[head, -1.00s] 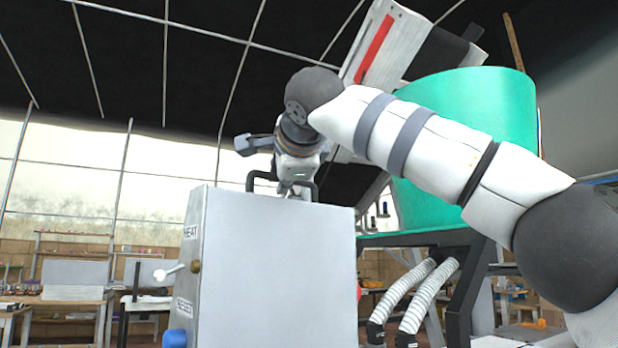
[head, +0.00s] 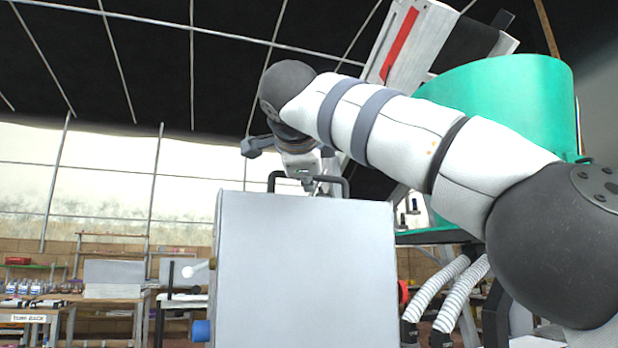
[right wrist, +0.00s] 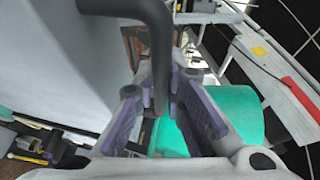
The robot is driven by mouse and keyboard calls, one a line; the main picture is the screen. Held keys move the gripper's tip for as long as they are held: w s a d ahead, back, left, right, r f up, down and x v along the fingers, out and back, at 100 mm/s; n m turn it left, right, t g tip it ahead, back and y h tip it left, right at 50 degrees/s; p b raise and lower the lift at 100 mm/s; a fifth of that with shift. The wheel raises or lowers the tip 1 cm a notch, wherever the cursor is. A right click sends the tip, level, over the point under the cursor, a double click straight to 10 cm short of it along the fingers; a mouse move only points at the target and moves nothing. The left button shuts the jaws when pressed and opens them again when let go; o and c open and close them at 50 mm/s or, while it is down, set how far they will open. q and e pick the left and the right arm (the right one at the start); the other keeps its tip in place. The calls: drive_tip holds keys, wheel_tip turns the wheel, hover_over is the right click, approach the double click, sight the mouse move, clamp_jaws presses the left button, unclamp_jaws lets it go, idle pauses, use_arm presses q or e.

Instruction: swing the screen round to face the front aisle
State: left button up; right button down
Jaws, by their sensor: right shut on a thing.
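The screen appears as a grey box (head: 305,270) in the middle of the head view, its broad blank face toward me. Its left side is a thin sliver, with a white lever (head: 200,266) and a blue knob (head: 201,330) sticking out; a red knob (head: 403,292) shows at its right edge. A black handle (head: 345,187) arches over its top. My right gripper (head: 310,186) comes down from above and is shut on this handle. In the right wrist view the handle (right wrist: 152,40) runs between the fingers (right wrist: 162,108). The box's underside and display are hidden. My left gripper is out of view.
A green drum (head: 510,100) on a dark stand with white hoses (head: 445,290) stands close on the right, behind my right arm. Benches with bottles and boxes (head: 112,280) line the back left. The space left of the box looks free.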

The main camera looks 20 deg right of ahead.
drive_tip(key=c, duration=1.7)
unclamp_jaws()
drive_tip(key=shift+a, duration=0.35)
drive_tip(key=shift+o, duration=0.2)
drive_tip(key=shift+d, duration=0.15)
drive_tip(key=v, duration=1.2)
